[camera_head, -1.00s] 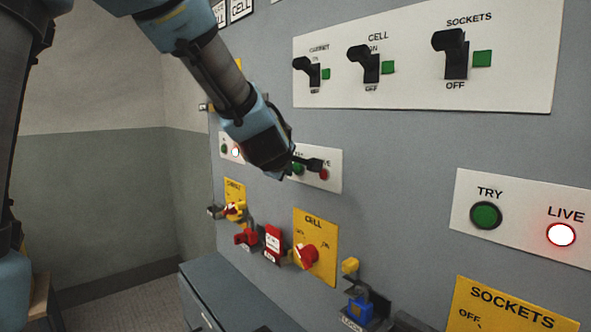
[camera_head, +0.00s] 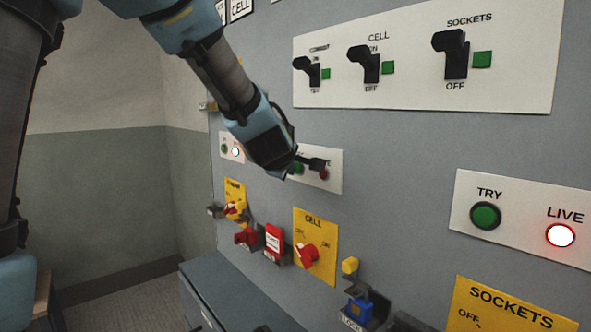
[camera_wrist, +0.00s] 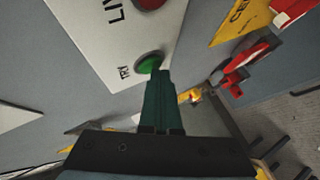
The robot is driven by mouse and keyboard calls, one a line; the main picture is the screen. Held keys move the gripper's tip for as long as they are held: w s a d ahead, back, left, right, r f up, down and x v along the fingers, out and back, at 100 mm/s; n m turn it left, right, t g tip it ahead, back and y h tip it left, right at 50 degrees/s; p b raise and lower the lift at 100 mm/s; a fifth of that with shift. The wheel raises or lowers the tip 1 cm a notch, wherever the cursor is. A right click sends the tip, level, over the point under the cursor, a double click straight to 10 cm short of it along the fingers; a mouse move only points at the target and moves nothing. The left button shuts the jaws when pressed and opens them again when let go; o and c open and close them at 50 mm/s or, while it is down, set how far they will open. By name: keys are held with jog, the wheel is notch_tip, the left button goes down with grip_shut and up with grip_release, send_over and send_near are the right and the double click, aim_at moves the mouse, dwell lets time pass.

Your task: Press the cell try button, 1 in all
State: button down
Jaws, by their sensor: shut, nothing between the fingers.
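The green cell try button (camera_head: 298,168) is on a small white panel (camera_head: 334,182) in the middle of the head view. A dark red live lamp (camera_head: 324,174) sits to its right, unlit. My gripper (camera_head: 314,163) is shut and empty in front of this panel, covering part of its lettering. In the wrist view, the closed dark green fingers (camera_wrist: 158,74) overlap the lower right edge of the green button (camera_wrist: 147,63). I cannot tell whether they touch it. The red lamp (camera_wrist: 150,3) lies beyond, at the top edge.
The yellow CELL plate (camera_head: 328,270) with its red rotary knob (camera_head: 307,254) is below the panel. Black switches stand above on a long white panel (camera_head: 420,92). At right are another green try button (camera_head: 485,215) and a lit live lamp (camera_head: 560,235). A grey cabinet (camera_head: 222,292) is below.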

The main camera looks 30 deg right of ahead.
jog(key=shift+s+a+b, duration=0.15)
jog(key=shift+a+b, duration=0.35)
jog(key=shift+a, duration=0.25)
jog(key=shift+s+a+b, duration=0.25)
jog(key=shift+a+b, duration=0.6)
jog(key=shift+a, duration=0.4)
jog(key=shift+s+a+b, duration=0.25)
jog(key=shift+a+b, duration=0.6)
jog(key=shift+a, duration=0.4)
jog(key=a+f+m+g+y, duration=0.45)
jog(key=a+f, duration=1.05)
jog(key=a, duration=0.4)
jog(key=s+a+f+m+g+y, duration=0.1)
jog(key=s+a+f, duration=0.3)
jog(key=a, duration=0.4)
jog(key=s+a+f+m+g+y, duration=0.2)
jog(key=s+a+f+g, duration=0.1)
jog(key=a, duration=0.4)
jog(key=shift+s+a+f, duration=0.35)
jog(key=shift+s+f, duration=0.4)
jog(key=shift+s, duration=0.4)
